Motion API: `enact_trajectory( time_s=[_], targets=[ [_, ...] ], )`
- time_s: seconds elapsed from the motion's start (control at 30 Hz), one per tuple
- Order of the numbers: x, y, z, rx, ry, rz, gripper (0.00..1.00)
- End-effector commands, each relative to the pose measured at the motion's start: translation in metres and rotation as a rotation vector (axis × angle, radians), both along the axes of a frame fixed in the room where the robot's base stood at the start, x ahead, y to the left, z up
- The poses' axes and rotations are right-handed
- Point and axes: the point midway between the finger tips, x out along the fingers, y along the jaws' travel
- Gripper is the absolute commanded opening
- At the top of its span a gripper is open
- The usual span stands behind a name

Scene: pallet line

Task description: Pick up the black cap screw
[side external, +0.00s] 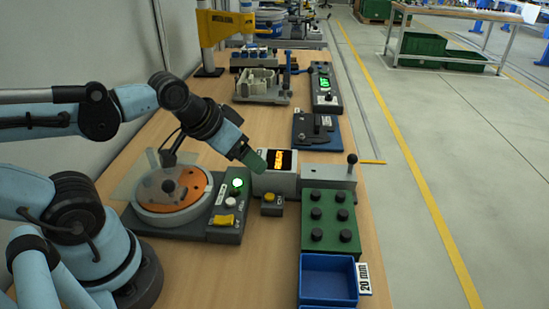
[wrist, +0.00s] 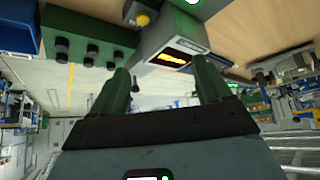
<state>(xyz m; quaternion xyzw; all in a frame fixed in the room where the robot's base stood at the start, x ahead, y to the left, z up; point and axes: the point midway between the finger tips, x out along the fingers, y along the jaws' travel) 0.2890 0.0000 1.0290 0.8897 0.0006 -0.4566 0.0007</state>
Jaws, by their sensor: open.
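Several black cap screws (side external: 340,197) stand upright in two rows in a green block (side external: 350,247) at the right front of the bench. In the wrist view black screws (wrist: 91,54) also show in the green block (wrist: 70,19) at the upper left. My gripper (side external: 252,160) is above the bench, to the left of and behind the green block, near a grey box with an orange display (side external: 285,188). In the wrist view its two green fingers (wrist: 162,82) are spread apart with nothing held between them.
A blue bin (side external: 328,302) labelled 20 mm sits in front of the green block. A grey fixture with a black ball lever (side external: 352,160) stands behind it. A round orange-topped turntable (side external: 170,190) and a control box (side external: 230,207) lie to the left.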

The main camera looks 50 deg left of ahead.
Motion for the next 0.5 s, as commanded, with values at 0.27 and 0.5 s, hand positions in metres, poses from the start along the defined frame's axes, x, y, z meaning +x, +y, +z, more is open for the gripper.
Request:
enact_trajectory(
  time_s=[0.27,0.5],
  targets=[
    [0.0001,-0.0001,0.0002,0.001,0.001,-0.001,0.52],
    [0.0027,-0.0039,0.003,0.024,0.014,-0.048,0.52]
  ],
)
